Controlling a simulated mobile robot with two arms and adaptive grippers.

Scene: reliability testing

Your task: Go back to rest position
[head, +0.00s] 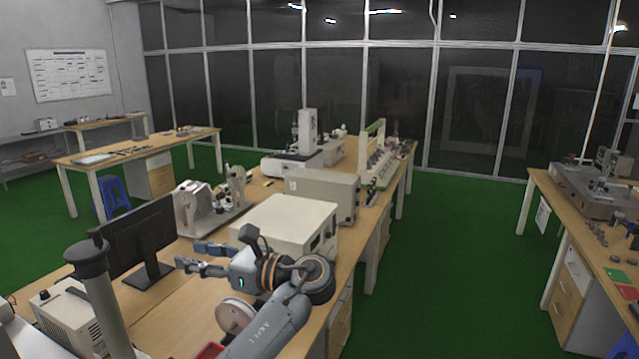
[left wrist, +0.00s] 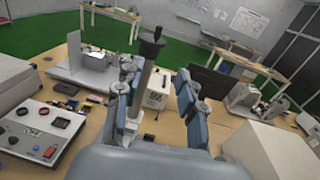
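My left gripper (head: 192,256) is above the wooden bench (head: 185,325), left of the cream box-shaped instrument (head: 285,222). Its two fingers are spread apart with nothing between them. In the left wrist view the same open fingers (left wrist: 157,95) show, with bench items visible beyond the gap. My right gripper is in neither view.
A black monitor (head: 137,238) stands left of the gripper, and a grey post with a dark cap (head: 103,295) stands nearer. A white box (head: 62,308) is beside the post. Green floor (head: 430,270) is clear between this bench and the right bench (head: 548,195).

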